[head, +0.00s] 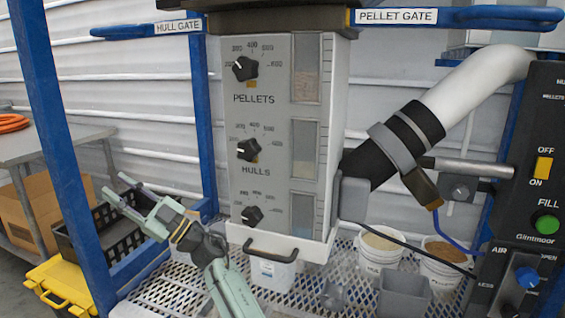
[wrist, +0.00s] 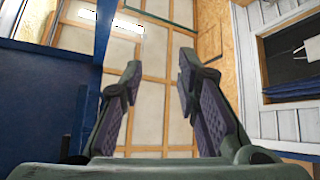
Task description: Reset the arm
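My gripper (head: 118,189) is at the left of the head view, beside the blue frame post and left of the hopper. Its two fingers point up and left. In the wrist view my gripper (wrist: 160,66) shows its fingers apart with nothing between them. Behind the fingers are pale panels with wooden strips, so the wrist camera faces away from the hopper. The arm rises from the bottom of the head view.
The grey hopper (head: 261,135) with dials stands in the centre. A mesh shelf (head: 165,290) holds white buckets (head: 381,253). Blue frame posts (head: 62,140) stand close to my gripper. A black crate (head: 92,232) and yellow bin (head: 62,285) are at left; a control panel (head: 530,190) is at right.

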